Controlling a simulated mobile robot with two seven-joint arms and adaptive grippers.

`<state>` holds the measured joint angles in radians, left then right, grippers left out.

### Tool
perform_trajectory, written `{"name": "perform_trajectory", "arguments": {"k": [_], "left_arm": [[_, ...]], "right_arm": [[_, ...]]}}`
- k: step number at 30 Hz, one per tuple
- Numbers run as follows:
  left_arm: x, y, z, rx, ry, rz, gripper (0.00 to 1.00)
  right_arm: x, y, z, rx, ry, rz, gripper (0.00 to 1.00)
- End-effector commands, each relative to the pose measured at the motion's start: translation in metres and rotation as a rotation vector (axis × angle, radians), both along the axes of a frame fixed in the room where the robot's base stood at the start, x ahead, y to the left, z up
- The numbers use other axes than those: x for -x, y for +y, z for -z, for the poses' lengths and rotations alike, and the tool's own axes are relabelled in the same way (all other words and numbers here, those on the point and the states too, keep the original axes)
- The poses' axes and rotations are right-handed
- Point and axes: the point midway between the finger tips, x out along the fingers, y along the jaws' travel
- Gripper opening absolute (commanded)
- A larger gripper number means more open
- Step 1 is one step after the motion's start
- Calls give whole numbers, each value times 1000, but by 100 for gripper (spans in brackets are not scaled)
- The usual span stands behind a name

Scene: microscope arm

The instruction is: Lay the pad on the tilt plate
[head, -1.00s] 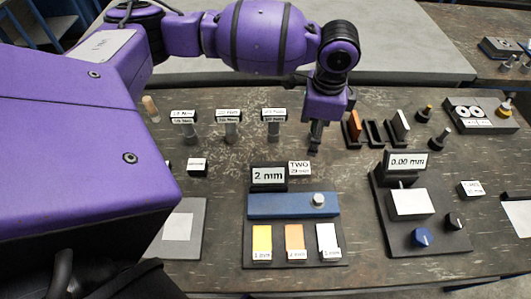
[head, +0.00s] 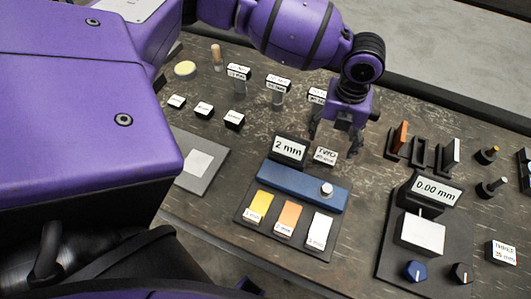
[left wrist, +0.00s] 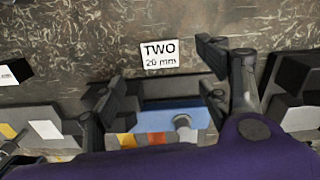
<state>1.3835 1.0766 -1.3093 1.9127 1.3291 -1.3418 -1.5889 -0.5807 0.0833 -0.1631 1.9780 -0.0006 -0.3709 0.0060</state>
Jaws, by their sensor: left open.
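I cannot tell for sure which piece is the pad or which is the tilt plate. Labelled yellow (head: 259,206), orange (head: 290,218) and white (head: 319,229) pieces lie on a dark board in front of a blue bar (head: 303,186) with a silver knob. A pale flat plate (head: 421,236) sits on the unit marked 0.00 mm. A pale square (head: 198,163) lies on a grey plate at left. My left gripper (head: 335,141) is open and empty, above the table just behind the card TWO 20 mm (head: 324,156). The card also shows in the left wrist view (left wrist: 159,54), beyond the spread fingers (left wrist: 162,74). My right gripper is not seen.
Upright orange (head: 401,136) and white (head: 451,155) slabs stand in black holders right of my gripper. Several labelled posts (head: 276,92) stand behind left. A 2 mm display (head: 290,149) stands close in front. A THREE card (head: 503,252) lies at right.

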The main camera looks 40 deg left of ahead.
Motion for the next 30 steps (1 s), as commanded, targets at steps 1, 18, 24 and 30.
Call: {"name": "perform_trajectory", "arguments": {"k": [1, 18, 24, 30], "left_arm": [[-1, -1, 0, 5, -1, 43, 69], [1, -3, 59, 5, 2, 108, 69], [1, -3, 79, 6, 3, 106, 69], [1, -3, 80, 7, 2, 106, 69]], "right_arm": [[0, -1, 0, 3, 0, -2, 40], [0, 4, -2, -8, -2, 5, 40], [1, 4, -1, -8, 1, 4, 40], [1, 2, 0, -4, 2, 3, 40]]}}
